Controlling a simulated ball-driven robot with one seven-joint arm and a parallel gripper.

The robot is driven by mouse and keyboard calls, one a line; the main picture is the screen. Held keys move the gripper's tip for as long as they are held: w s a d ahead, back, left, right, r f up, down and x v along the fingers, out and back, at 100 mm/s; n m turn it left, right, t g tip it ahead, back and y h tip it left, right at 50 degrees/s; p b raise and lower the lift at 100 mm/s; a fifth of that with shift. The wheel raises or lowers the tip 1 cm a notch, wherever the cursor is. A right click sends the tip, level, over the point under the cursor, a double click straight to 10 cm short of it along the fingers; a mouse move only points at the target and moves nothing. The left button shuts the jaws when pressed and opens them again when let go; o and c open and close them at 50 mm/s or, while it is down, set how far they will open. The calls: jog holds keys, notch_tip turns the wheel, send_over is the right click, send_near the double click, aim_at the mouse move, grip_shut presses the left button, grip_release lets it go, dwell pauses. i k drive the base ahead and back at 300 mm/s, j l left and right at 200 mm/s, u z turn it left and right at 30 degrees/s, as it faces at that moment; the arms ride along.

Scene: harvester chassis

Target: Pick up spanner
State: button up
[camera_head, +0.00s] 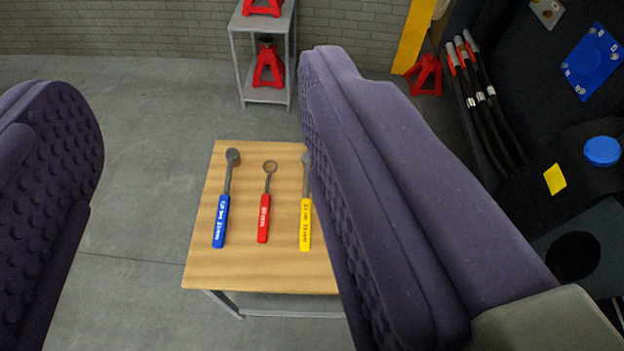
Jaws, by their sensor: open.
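Three hand tools lie side by side on a small wooden-topped table (265,272), handles towards me. The blue-handled tool (221,220) is on the left and has a round grey head. The red-handled spanner (264,217) with a ring end is in the middle. The yellow-handled tool (305,223) is on the right, its head partly hidden by my gripper's right finger. My gripper (190,85) is open, with its two purple padded fingers far apart at the left and centre-right. Nothing is between the pads; the tools show beyond them, apart from the fingers.
A grey shelf stand (266,97) with red jack stands is behind the table by a brick wall. Another red stand (425,75) sits beside a yellow post (414,38). Dark machinery with hoses (481,95) fills the right. The grey floor left of the table is clear.

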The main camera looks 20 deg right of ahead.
aim_at(263, 234)
jog(key=z, duration=0.95)
jog(key=j+z, duration=0.1)
jog(key=z, duration=0.4)
jog(key=k+z, duration=0.1)
jog(key=z, duration=0.4)
jog(key=k+j+z, duration=0.1)
jog(key=z, duration=0.35)
jog(key=k+z, duration=0.1)
jog(key=z, duration=0.9)
jog(key=k+l+z, duration=0.1)
jog(key=k, duration=0.25)
jog(key=l+u, duration=0.1)
jog(key=u, duration=2.95)
jog(key=i+l+z, duration=0.25)
jog(key=i, duration=0.45)
jog(key=i+z, duration=0.2)
jog(key=i, duration=0.5)
